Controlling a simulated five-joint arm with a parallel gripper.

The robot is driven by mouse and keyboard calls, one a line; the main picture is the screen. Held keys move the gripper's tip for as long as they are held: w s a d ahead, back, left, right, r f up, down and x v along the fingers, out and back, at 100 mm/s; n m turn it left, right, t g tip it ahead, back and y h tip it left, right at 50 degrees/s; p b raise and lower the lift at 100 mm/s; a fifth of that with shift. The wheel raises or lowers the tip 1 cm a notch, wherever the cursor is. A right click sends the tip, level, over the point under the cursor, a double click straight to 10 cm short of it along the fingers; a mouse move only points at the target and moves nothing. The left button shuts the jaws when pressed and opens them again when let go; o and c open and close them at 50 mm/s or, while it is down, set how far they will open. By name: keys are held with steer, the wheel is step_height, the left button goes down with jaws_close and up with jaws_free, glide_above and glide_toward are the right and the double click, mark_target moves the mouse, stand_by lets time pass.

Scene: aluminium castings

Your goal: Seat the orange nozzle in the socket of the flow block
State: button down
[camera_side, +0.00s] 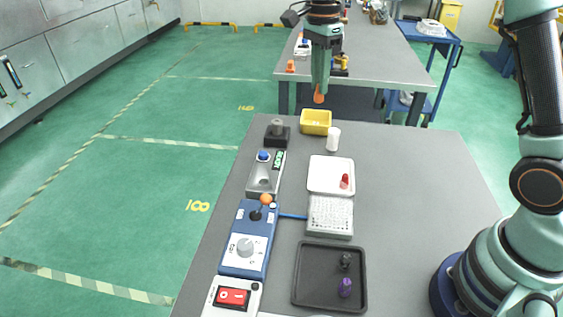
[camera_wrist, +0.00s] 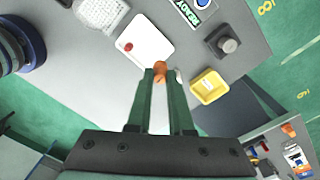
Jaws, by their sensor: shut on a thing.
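My gripper (camera_side: 320,88) is shut on the orange nozzle (camera_side: 319,95) and holds it in the air above the far end of the grey table, over the yellow bin area in the side view. In the wrist view the nozzle (camera_wrist: 160,69) shows between the fingertips (camera_wrist: 160,76). A grey block (camera_side: 255,186) with a blue button, a green display and a round hollow (camera_side: 264,182) stands on the table's left side. It looks like the flow block, and its hollow like the socket. The nozzle is well apart from it. In the wrist view only its display end (camera_wrist: 190,10) shows.
A yellow bin (camera_side: 316,115), a white cylinder (camera_side: 333,139) and a dark block with a grey knob (camera_side: 277,128) stand nearby. A white tray (camera_side: 319,184), a blue joystick box (camera_side: 235,254) and a black tray (camera_side: 312,294) lie nearer. The table's right side is clear.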

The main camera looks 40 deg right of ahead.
steer(key=w+a, duration=0.2)
steer(key=a, duration=1.2)
steer(key=shift+m, duration=0.3)
steer(key=shift+s+a+f, duration=0.1)
steer(key=shift+f, duration=4.7)
steer(key=shift+a+f, duration=0.1)
steer(key=shift+f, duration=4.7)
steer(key=shift+f, duration=0.15)
steer(key=c, duration=0.8)
jaws_free()
